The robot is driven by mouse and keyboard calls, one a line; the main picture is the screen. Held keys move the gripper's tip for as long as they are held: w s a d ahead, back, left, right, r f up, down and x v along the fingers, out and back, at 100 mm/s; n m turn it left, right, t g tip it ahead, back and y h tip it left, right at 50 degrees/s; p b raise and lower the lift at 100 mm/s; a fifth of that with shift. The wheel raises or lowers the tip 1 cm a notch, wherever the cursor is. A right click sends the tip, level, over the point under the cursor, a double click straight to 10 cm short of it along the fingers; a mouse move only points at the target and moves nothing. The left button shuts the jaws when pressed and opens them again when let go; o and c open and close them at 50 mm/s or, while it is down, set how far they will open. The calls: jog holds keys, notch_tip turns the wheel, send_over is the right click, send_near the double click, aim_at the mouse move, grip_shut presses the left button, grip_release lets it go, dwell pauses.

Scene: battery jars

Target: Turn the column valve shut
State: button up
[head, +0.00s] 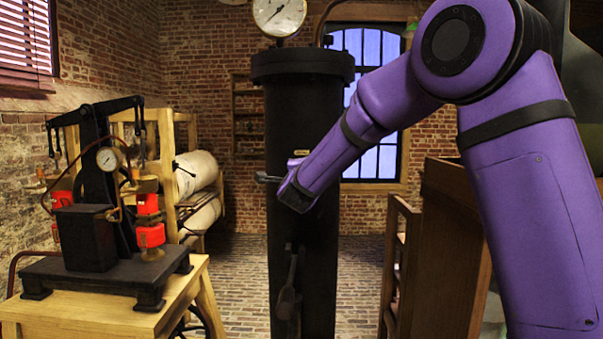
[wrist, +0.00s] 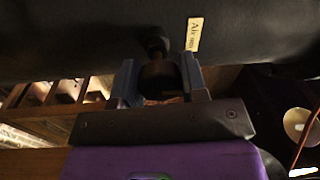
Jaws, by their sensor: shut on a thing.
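The tall black column (head: 300,115) stands in the middle of the head view, a round gauge (head: 279,14) on top. In the wrist view the column (wrist: 90,35) fills the upper part, with a brass "Air" label (wrist: 194,34). The dark valve handle (wrist: 160,80) sits on a short stem just left of the label. My gripper (wrist: 160,72) has one finger on each side of the handle and is shut on it. In the head view a dark handle end (head: 264,178) sticks out left of my wrist; my fingers are mostly hidden there.
A wooden table (head: 95,318) with a black apparatus and red cylinders (head: 149,222) stands at left. A rack with pale rolls (head: 196,172) is behind it. Wooden furniture (head: 450,235) stands right of the column, under my arm. A dark lever (head: 288,300) hangs low on the column.

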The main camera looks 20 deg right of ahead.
jog(key=o, duration=0.9)
jog(key=v, duration=1)
jog(key=shift+s, duration=0.4)
jog(key=shift+a+f, duration=0.1)
